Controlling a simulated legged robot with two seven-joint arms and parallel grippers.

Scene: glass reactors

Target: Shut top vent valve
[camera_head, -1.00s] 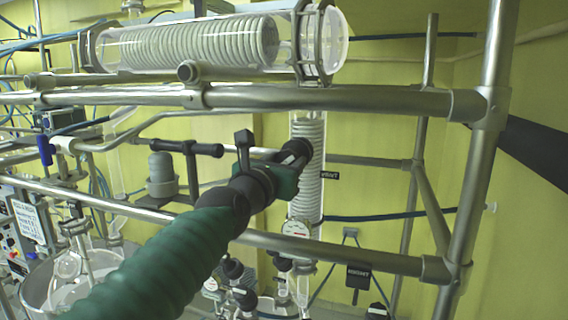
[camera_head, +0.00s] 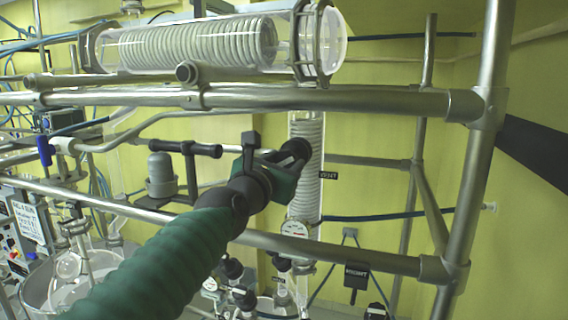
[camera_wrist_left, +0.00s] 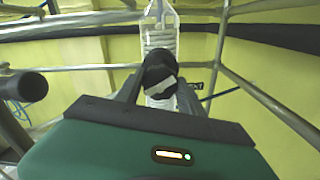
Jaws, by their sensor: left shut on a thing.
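My left gripper (camera_head: 296,152) reaches in from the lower left to the upright glass coil column. In the left wrist view its fingers (camera_wrist_left: 158,80) are closed around a dark round valve knob (camera_wrist_left: 159,72) with a pale patch on its face. The knob sits in front of the coiled glass column (camera_wrist_left: 160,35). In the head view the gripper's dark front end hides most of the knob. A small black label (camera_head: 328,175) sits just right of the column; its text is hard to read. My right gripper is in neither view.
A metal rail (camera_head: 330,98) runs above the gripper, and another rail (camera_head: 330,254) runs below it. A horizontal glass coil condenser (camera_head: 190,45) lies above. A grey-capped fitting with a black handle (camera_head: 207,150) stands left of the gripper.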

